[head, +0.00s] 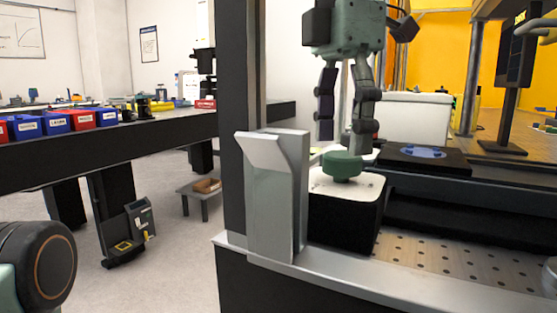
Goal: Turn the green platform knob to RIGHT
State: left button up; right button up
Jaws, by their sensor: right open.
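The green platform knob (342,165) sits on top of a white-topped black block (345,212) in the middle of the head view. My right gripper (340,145) points down from above, with its fingers apart just over the knob. Its right finger overlaps the knob's upper edge in the picture; I cannot tell if it touches. No marking on the knob that would show its setting can be made out. My left gripper is not in view.
A grey metal bracket (270,195) and a dark upright post (238,80) stand left of the block. A black plate with a blue part (425,153) lies to the right. A perforated board (455,265) is in front. Colored bins (55,122) stand on the far-left bench.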

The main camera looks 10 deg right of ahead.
jog(key=shift+s+f+b, duration=0.3)
jog(key=shift+f+b, duration=0.05)
jog(key=shift+f, duration=0.65)
jog(key=shift+w+f, duration=0.15)
jog(key=shift+w, duration=0.05)
jog(key=shift+s, duration=0.1)
jog(key=shift+c, duration=0.6)
jog(key=c, duration=1)
